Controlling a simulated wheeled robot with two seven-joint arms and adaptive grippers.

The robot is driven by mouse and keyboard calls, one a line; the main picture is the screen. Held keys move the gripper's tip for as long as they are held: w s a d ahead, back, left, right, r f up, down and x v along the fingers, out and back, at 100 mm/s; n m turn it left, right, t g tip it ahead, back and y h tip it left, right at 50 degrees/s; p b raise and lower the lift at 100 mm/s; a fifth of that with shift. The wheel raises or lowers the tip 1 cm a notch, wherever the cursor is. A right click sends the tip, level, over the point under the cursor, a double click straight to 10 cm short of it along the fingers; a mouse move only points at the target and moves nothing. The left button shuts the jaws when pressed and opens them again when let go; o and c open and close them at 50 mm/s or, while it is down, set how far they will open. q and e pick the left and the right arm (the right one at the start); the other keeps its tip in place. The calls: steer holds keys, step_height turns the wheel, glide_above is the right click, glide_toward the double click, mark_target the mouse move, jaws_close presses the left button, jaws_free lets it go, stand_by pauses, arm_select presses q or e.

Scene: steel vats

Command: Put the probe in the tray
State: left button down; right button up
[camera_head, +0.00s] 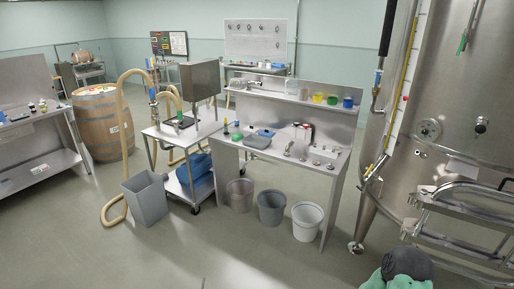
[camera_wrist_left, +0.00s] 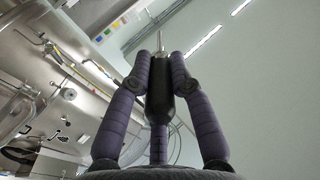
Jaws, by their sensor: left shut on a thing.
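The head view shows neither this gripper nor the probe. On the steel bench in the head view lies a low grey thing (camera_head: 257,142), perhaps the tray; it is too small to be sure.
The steel bench (camera_head: 315,158) holds small bottles and fittings, with coloured beakers on its upper shelf. Several bins, including a white bucket (camera_head: 307,222), stand below. A large steel vat (camera_head: 455,110) and metal railings (camera_head: 465,215) fill the right. The floor in front is open.

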stand_by(0.7)
steer(key=shift+w, duration=0.15)
steer(key=w+a+r+n+t, duration=0.2)
steer(key=w+r+n, duration=1.4)
steer(key=w, duration=0.2)
steer(key=w+a+r+n+t+y, duration=0.1)
steer(key=w+a+r+n, duration=0.1)
steer(key=r+n, duration=0.85)
steer(key=w+a+r+n, duration=0.25)
steer(key=r+n, duration=0.25)
steer(key=r, duration=1)
arm_select(q)
steer(key=w+d+r+m+g+h, duration=0.4)
steer(key=d+r+m+h, duration=0.4)
steer(key=d+r+h, duration=0.3)
steer(key=shift+w+d+r+h, duration=0.2)
steer(key=shift+d+h, duration=0.3)
steer(key=shift+d, duration=0.65)
arm_select(e)
steer(key=x, duration=1.1)
steer(key=shift+w+d+f, duration=0.2)
steer(key=shift+w+d, duration=0.05)
steer(key=shift+w, duration=0.1)
